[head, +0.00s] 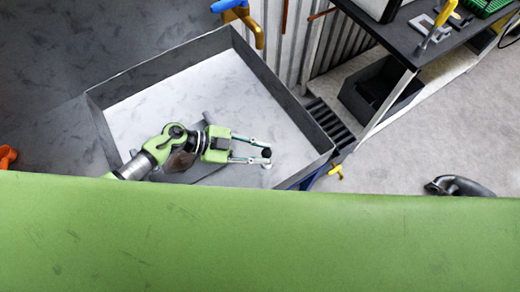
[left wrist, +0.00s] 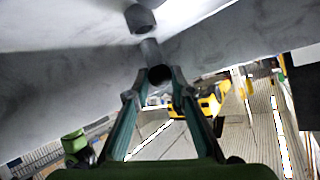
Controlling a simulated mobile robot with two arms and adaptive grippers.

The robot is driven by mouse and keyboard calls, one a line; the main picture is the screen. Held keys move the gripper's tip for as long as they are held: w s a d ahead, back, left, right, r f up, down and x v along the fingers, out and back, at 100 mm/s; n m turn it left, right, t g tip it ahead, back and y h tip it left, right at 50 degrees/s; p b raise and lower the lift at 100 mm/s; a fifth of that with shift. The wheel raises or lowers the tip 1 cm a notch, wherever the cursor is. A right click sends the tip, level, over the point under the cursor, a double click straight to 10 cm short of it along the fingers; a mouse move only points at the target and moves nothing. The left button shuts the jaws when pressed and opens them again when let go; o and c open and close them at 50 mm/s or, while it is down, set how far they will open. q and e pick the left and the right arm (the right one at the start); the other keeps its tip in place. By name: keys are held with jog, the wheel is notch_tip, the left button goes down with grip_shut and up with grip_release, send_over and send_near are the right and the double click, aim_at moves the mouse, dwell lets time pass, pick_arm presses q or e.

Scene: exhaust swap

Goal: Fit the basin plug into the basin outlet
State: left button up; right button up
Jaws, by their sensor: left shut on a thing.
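The basin (head: 125,85) is a large grey, straight-walled tray with a pale, scuffed floor in the head view. My left gripper (head: 267,159) is over the right part of the basin. Its fingers are shut on a small dark round piece that looks like the basin plug (head: 267,153). The left wrist view shows the plug (left wrist: 160,75) between the fingertips of the left gripper, with a grey cylinder just beyond it. A dark short stub (left wrist: 140,18) shows farther up, apart from the plug; I cannot tell whether it is the basin outlet. My right gripper is not in view.
A dark workbench (head: 415,40) with tools stands at the upper right, with a dark bin (head: 375,92) beneath it. A blue and yellow fitting (head: 240,15) is above the basin's far wall. A green surface fills the front. Open floor lies to the right.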

pick_arm(q)
jog(key=shift+f+b, duration=1.15)
jog(key=shift+f, duration=0.75)
jog(key=o, duration=1.2)
jog(key=shift+a, duration=0.1)
jog(key=v, duration=1.2)
jog(key=shift+r, duration=0.1)
